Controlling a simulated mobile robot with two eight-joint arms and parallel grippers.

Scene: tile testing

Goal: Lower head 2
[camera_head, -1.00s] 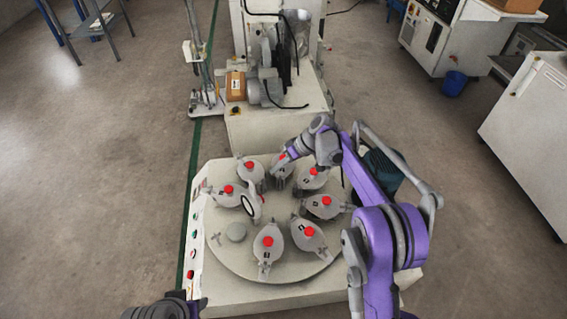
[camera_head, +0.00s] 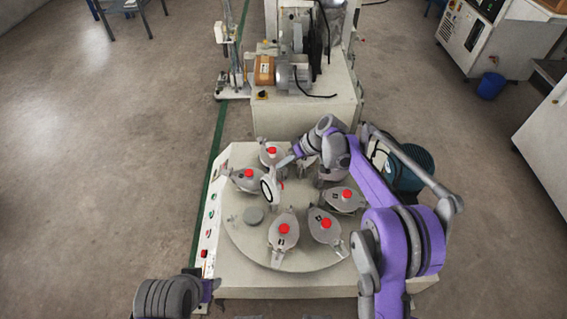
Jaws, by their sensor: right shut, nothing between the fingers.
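The round turntable (camera_head: 240,235) on the pale machine carries several grey test heads with red knobs. One head (camera_head: 268,188) is tilted up on edge at the left middle, with its pale ring showing; a bare grey disc (camera_head: 253,215) lies just in front of it. I cannot read the head numbers. My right gripper (camera_head: 285,161) is shut and empty, above the back of the turntable and close behind the raised head; I cannot tell if they touch. My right arm hides some heads at the back right. My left gripper (camera_head: 214,286) is low at the machine's front left corner, its fingers unclear.
Lowered heads stand at the front (camera_head: 282,230), front right (camera_head: 326,226) and left (camera_head: 247,180). A button panel (camera_head: 208,230) runs along the left edge. Another machine (camera_head: 305,115) with a motor stands behind. The floor at left is clear.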

